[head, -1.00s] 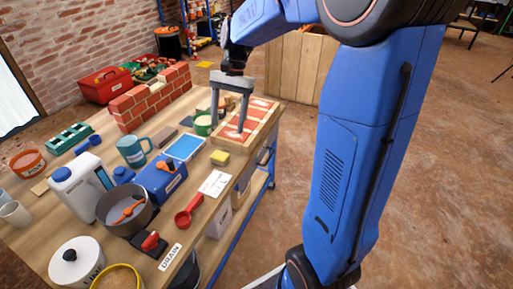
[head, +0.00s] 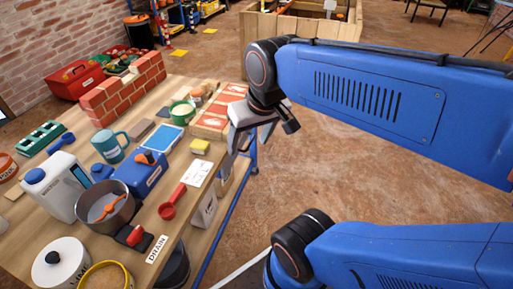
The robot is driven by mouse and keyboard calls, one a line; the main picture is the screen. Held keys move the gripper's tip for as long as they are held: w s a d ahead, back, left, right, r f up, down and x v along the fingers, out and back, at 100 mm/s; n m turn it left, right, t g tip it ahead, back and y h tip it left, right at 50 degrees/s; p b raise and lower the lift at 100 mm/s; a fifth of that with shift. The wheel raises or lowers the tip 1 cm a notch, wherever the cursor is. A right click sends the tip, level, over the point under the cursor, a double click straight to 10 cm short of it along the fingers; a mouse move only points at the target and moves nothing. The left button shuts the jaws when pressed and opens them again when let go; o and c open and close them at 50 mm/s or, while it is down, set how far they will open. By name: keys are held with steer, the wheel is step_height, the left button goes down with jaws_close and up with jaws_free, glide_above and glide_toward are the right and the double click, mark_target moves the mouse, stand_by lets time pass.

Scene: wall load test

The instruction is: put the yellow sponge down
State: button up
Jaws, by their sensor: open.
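The yellow sponge (head: 200,146) lies on the wooden workbench (head: 213,214) near its right edge, just behind the white label card. My gripper (head: 238,160) is open and empty. It appears just to the right of the sponge, by the bench's right edge, apart from the sponge in the picture. Its fingers point down and partly overlap the bench edge in view. My arm hides part of the brick-filled tray behind.
A red scoop (head: 171,203) and a white card (head: 195,173) lie in front. Open floor (head: 370,180) is right of the bench.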

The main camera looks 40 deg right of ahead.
steer(key=shift+s+d+f+n+t, duration=0.15)
steer(key=shift+s+f+n+t, duration=0.15)
steer(key=shift+s, duration=0.35)
steer(key=shift+s+d+f+n+t, duration=0.1)
steer(key=shift+s+f+n+t, duration=0.15)
steer(key=shift+s, duration=0.4)
steer(key=shift+o, duration=0.5)
